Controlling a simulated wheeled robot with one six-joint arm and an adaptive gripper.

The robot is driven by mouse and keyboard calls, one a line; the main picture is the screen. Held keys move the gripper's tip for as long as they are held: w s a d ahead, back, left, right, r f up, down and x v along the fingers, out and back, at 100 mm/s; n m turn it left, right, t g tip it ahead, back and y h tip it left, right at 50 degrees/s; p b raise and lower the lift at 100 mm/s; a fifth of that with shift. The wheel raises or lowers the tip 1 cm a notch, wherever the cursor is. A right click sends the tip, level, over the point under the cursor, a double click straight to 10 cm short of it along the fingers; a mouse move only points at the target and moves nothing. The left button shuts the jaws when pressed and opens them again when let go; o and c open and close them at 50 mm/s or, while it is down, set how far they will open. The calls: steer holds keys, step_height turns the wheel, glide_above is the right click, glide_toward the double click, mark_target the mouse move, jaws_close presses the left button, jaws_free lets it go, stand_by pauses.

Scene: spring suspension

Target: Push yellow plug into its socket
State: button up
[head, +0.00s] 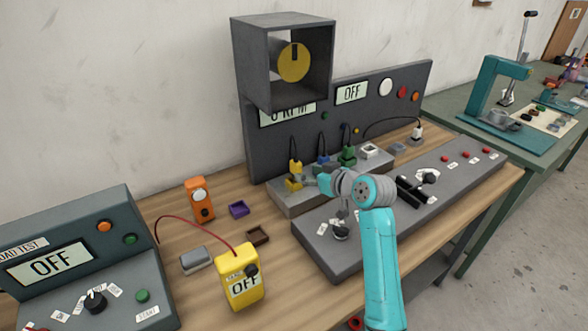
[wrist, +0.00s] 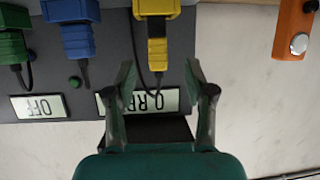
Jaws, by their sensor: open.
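The yellow plug (head: 295,166) stands above the yellow socket (head: 293,184) at the left end of a grey block, its black cord rising behind it. In the wrist view, the yellow plug (wrist: 157,52) lines up with the yellow socket (wrist: 156,7), with a darker band between them. I cannot tell how deep the plug sits. My gripper (wrist: 159,75) is open, its fingers on either side of the plug's cord end, apart from the plug. In the head view my gripper (head: 312,178) is small beside the socket, its fingertips hard to make out.
A blue plug (wrist: 78,42) and a green plug (wrist: 13,48) stand beside the yellow one, with a white socket (head: 369,151) further right. The grey panel (head: 340,123) rises behind. An orange device (head: 200,200) and a yellow meter (head: 240,277) stand on the bench to the left.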

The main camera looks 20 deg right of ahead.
mark_target(299, 167)
steer(key=shift+x, duration=0.95)
steer(key=shift+w+r+x, duration=0.1)
steer(key=shift+r+x, duration=0.05)
steer(key=shift+x, duration=0.75)
steer(key=shift+w+r+x, duration=0.1)
steer(key=shift+r+x, duration=0.05)
steer(key=shift+x, duration=0.7)
steer(key=shift+w+r+x, duration=0.1)
steer(key=shift+r+x, duration=0.05)
steer(key=shift+x, duration=0.75)
jaws_close()
